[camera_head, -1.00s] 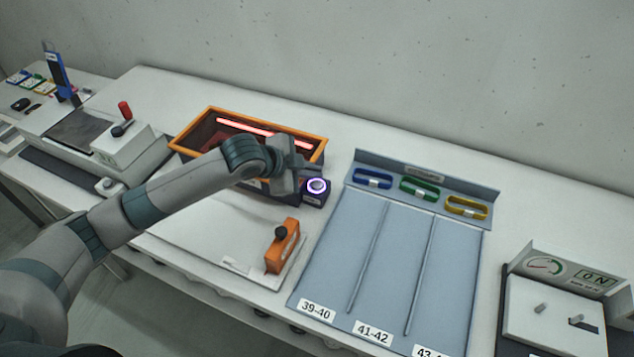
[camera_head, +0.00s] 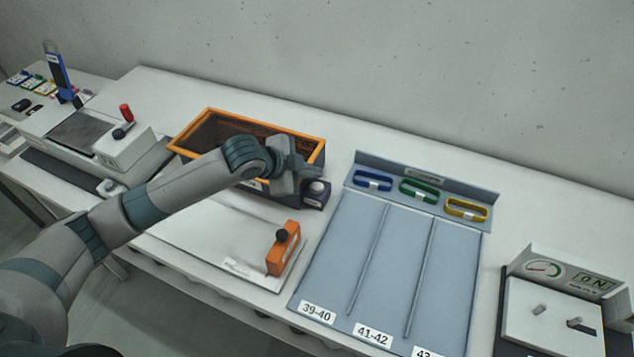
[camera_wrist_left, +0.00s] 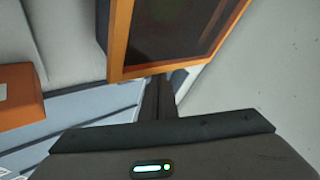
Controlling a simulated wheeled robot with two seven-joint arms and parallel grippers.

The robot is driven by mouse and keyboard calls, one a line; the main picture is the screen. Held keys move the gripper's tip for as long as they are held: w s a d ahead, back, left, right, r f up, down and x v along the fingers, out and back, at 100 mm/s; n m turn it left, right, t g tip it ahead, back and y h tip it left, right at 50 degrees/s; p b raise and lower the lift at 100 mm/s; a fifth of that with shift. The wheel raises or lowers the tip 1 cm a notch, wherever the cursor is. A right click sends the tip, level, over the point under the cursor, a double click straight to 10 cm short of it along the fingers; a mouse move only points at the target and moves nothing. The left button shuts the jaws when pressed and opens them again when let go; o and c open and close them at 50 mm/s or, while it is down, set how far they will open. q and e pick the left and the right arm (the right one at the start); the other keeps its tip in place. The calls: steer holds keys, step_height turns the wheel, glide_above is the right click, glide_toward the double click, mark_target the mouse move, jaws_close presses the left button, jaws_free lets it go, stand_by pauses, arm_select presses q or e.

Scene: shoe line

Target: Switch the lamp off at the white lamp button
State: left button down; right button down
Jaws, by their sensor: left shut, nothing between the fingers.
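The white lamp button (camera_head: 317,187) sits on a small dark housing at the right front corner of the orange-rimmed box (camera_head: 223,111). Its ring is unlit, and the box is dark inside. My left gripper (camera_head: 312,173) is shut and empty, its fingertips at the top of the button in the head view. I cannot tell whether they touch it. In the left wrist view the shut fingers (camera_wrist_left: 157,98) point past the box's orange rim (camera_wrist_left: 118,45), and the button is hidden. My right gripper is not in view.
An orange block with a dark knob (camera_head: 283,248) stands on a white board in front of the box. A grey-blue sorting tray (camera_head: 393,265) with blue, green and yellow bands lies to the right. A gauge unit (camera_head: 555,300) stands further right.

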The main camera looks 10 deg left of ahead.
mark_target(313, 183)
arm_select(q)
steer(key=shift+d+r+p, duration=0.15)
steer(key=shift+r+p, duration=0.5)
steer(key=shift+r, duration=0.25)
steer(key=shift+w, duration=0.1)
step_height(313, 183, up, 5)
steer(key=p, duration=0.5)
